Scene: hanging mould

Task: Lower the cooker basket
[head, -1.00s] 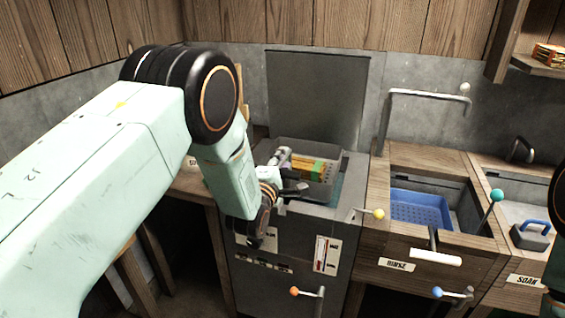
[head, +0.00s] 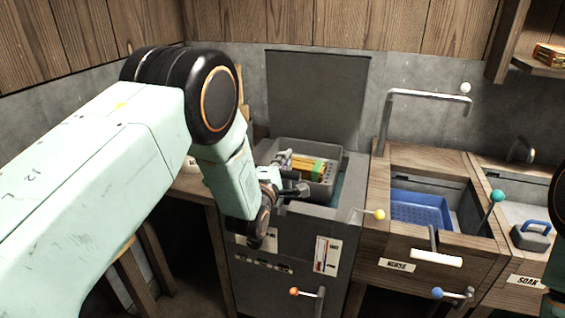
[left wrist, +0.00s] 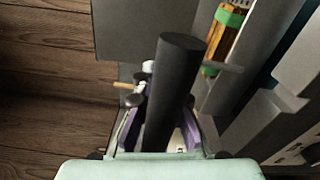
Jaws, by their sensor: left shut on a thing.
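The cooker (head: 285,262) is a grey cabinet with its flat lid (head: 318,100) standing up behind. The grey perforated cooker basket (head: 333,176) sits at the cooker's top opening, holding a yellow-orange bundle (head: 305,164) with a green band. The bundle also shows in the left wrist view (left wrist: 222,40). My left gripper (head: 288,190) is at the basket's near left side. In the left wrist view its purple-padded fingers (left wrist: 160,132) are shut around a thick dark handle (left wrist: 178,75). The basket's underside is hidden. My right gripper is out of view.
Right of the cooker is a rinse basin with a blue basket (head: 420,208) and a tall bent metal bar (head: 425,94). A yellow-knobbed lever (head: 378,214) and an orange-knobbed lever (head: 295,291) stick out nearby. A soak basin (head: 518,212) is farther right.

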